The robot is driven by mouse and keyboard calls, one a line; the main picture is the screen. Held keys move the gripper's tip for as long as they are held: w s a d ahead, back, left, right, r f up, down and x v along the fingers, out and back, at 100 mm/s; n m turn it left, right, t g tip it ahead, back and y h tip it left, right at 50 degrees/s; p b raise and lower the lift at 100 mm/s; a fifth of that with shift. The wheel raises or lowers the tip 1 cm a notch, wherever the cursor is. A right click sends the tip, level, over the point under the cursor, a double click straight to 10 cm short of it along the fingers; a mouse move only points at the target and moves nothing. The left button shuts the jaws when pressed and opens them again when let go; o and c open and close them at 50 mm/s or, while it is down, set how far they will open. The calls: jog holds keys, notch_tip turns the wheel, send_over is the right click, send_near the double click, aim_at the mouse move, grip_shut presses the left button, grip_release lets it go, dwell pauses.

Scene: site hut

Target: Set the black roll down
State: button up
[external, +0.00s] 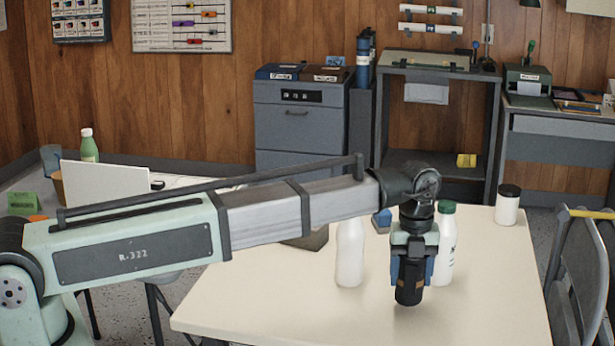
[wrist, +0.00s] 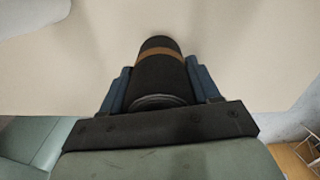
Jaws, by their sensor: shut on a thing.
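The black roll (external: 408,292), dark with a brown band, is held upright by my gripper (external: 410,272) at the front right part of the cream table (external: 262,300). My gripper's blue fingers are shut on its sides. In the wrist view the black roll (wrist: 160,75) lies between the two fingers of my gripper (wrist: 160,85), with the bare tabletop (wrist: 240,50) beyond it. Its lower end is at or just above the tabletop; I cannot tell whether it touches.
A white bottle (external: 349,255) stands left of my gripper. A white bottle with a green cap (external: 446,250) stands close behind on the right. A white jar with a black lid (external: 507,207) is at the back right. A dark box (external: 308,238) is partly hidden by my arm. The front of the table is clear.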

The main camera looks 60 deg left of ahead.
jog(key=shift+f, duration=0.8)
jog(key=shift+f, duration=0.1)
jog(key=o, duration=1.1)
jog(key=shift+o, duration=0.2)
notch_tip(320, 180, up, 12)
jog(key=shift+r, duration=0.1)
